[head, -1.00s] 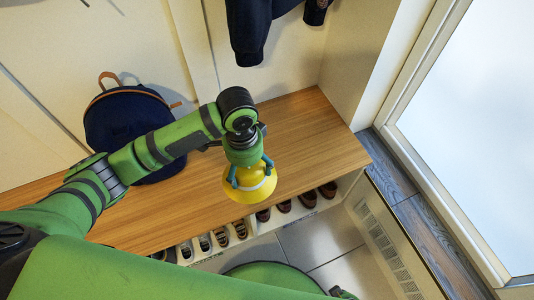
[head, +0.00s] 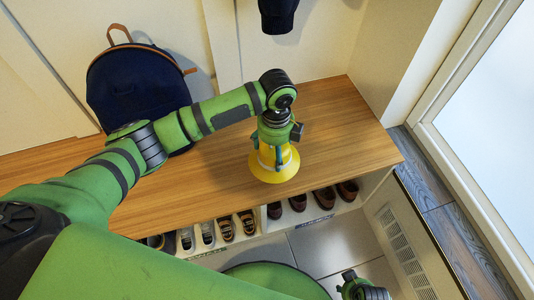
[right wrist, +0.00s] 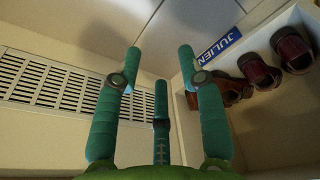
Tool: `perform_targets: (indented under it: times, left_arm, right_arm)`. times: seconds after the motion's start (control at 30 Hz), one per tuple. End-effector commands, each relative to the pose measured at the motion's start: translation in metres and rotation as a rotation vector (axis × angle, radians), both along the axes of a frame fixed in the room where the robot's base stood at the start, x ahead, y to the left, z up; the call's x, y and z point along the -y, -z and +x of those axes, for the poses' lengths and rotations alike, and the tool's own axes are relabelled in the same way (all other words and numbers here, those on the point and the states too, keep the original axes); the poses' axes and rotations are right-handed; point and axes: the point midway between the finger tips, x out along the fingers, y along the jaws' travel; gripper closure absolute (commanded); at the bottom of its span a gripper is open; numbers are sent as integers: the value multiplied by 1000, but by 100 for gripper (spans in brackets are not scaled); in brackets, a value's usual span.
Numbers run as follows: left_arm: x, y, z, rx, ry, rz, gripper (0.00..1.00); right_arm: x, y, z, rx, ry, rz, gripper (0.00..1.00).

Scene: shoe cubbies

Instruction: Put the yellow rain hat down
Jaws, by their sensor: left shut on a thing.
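The yellow rain hat (head: 284,172) is brim down at the wooden bench top (head: 345,133), near its front edge. Its brim looks at or very close to the wood; I cannot tell for sure that it touches. My left gripper (head: 268,158) comes from above and is shut on the hat's crown, hiding part of it. My right gripper (right wrist: 160,66) shows in the right wrist view with its fingers apart and nothing between them. It is low in front of the bench, near shoes in the cubbies.
A navy backpack (head: 135,88) stands on the bench at the left, against the wall. A dark garment (head: 278,14) hangs above. Shoes (head: 226,228) fill cubbies under the bench. A vent panel (head: 402,240) is at right. The bench right of the hat is clear.

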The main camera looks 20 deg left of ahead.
Motion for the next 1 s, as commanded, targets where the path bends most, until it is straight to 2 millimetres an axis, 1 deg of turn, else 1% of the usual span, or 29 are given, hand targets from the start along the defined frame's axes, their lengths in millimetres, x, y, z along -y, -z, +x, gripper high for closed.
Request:
perform_targets:
  times: [0.03, 0.1, 0.2, 0.27, 0.33, 0.5, 0.57, 0.7, 0.97, 1.0]
  left_arm:
    - [-10, 9, 5, -2, -5, 1, 48]
    - [-20, 15, 10, -1, -4, 1, 48]
    - [-28, 20, 15, 0, -2, -2, 48]
    - [-30, 22, 16, 0, 0, -2, 48]
    - [-32, 28, 16, -1, 0, -2, 48]
    - [-32, 54, 16, -1, 0, 0, 48]
    - [-32, 59, 17, -1, 0, -1, 48]
    - [-32, 62, 17, 1, 0, -1, 48]
    - [-31, 63, 16, 0, 0, -1, 48]
    - [-31, 64, 16, 0, 0, -1, 11]
  right_arm:
    - [0, -1, 1, -1, 2, 0, 60]
    - [-1, -7, 4, 0, 3, 1, 60]
    - [-1, -13, 8, 3, 3, 1, 60]
    - [-2, -16, 9, 4, 4, 1, 60]
    - [-2, -19, 11, 8, 4, 1, 60]
    - [-3, -35, 20, 22, 6, 2, 60]
    - [-3, -40, 21, 24, 7, 3, 60]
    - [-3, -45, 23, 25, 7, 3, 60]
    - [-3, -45, 23, 25, 7, 3, 60]
    - [-3, -45, 23, 25, 7, 3, 60]
